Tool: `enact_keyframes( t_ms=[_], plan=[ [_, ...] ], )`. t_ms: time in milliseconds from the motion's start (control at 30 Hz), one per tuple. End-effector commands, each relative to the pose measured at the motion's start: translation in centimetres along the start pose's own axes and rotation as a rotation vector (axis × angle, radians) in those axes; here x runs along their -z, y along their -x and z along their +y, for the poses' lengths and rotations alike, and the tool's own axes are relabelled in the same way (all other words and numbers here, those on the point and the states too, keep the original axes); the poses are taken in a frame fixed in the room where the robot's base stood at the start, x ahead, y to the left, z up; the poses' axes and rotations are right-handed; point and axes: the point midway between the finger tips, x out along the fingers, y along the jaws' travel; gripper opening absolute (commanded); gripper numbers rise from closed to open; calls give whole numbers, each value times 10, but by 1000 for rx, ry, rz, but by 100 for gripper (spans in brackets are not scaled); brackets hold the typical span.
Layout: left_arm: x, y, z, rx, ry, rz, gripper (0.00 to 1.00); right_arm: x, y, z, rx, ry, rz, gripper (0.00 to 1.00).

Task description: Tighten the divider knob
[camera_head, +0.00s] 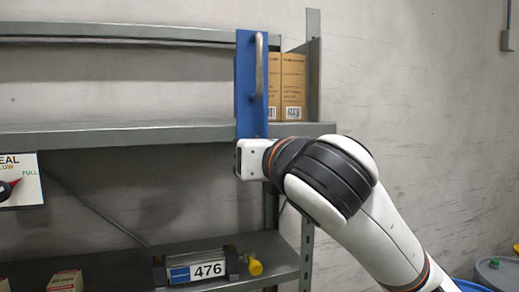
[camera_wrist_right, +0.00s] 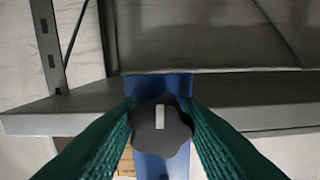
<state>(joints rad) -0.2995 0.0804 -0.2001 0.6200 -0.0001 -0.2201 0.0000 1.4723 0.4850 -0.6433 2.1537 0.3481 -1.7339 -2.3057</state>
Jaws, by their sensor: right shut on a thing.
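The blue divider (camera_head: 246,85) stands upright on the upper shelf, with a grey handle (camera_head: 259,68) on its side. In the right wrist view, the blue divider (camera_wrist_right: 160,84) runs behind a dark lobed knob (camera_wrist_right: 147,133) with a white mark. My right gripper (camera_wrist_right: 160,112) has its green fingers on both sides of the knob and is shut on it. In the head view, the white right gripper body (camera_head: 252,160) is at the divider's lower end, below the shelf's front edge, and hides the knob. My left gripper is not in view.
Cardboard boxes (camera_head: 293,85) stand right of the divider on the upper shelf (camera_head: 120,131). The upper shelf left of the divider is clear.

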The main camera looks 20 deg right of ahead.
Motion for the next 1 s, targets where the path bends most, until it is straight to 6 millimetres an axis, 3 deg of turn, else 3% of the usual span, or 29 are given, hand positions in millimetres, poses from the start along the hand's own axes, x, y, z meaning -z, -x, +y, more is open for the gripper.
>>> enact_keyframes(
  t_ms=[267,1000],
  plan=[
    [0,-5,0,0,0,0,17,0,0,0,-1,-170,0,12],
    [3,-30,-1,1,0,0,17,-1,0,0,0,-870,2,12]
  ],
)
